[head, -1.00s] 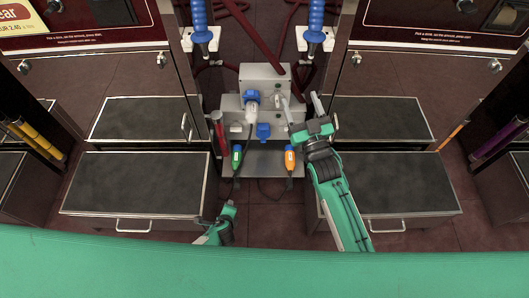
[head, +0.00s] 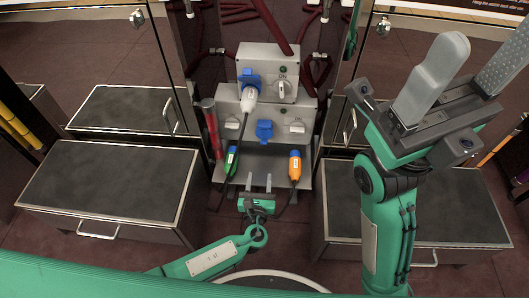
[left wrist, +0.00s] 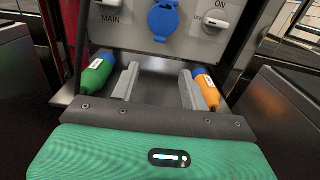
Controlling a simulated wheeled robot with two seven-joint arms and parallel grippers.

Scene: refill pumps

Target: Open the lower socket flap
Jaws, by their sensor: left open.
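The lower socket flap (head: 264,130) is a blue round cover on the lower grey box (head: 232,108); it looks shut. It also shows in the left wrist view (left wrist: 163,20), top centre, between knobs marked MAIN and ON/OFF. My left gripper (head: 258,180) is open and empty, low in front of the box and below the flap, apart from it. Its two grey fingers in the left wrist view (left wrist: 160,72) point toward the box. My right gripper (head: 468,62) is open and empty, raised at the right, well away from the boxes.
The upper grey box (head: 280,75) has a blue socket with a grey plug (head: 249,96) in it. A green connector (head: 231,160) and an orange connector (head: 295,165) flank my left gripper, with dark cables. Dark cabinets stand left (head: 105,185) and right.

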